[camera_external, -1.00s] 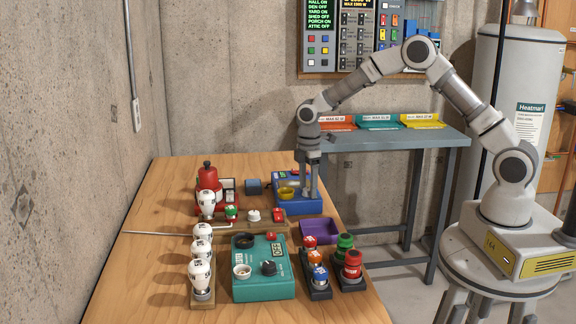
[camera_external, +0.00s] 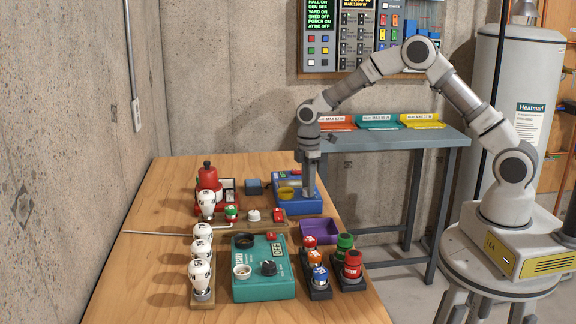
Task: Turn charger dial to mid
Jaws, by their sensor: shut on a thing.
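The blue box (camera_external: 287,206), which looks like the charger, stands on the wooden table near its right edge. A yellow round part (camera_external: 288,192) sits on its front, and a small screen shows at its top left. My gripper (camera_external: 308,190) points straight down onto the right side of the blue box, with its tips at the top surface. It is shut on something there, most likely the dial. The dial is hidden by the fingers, so its setting cannot be read.
A red device (camera_external: 208,180) stands left. White bulbs (camera_external: 201,268) line the front left. A grey bench (camera_external: 390,138) stands behind. Bare wood lies at the table's left.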

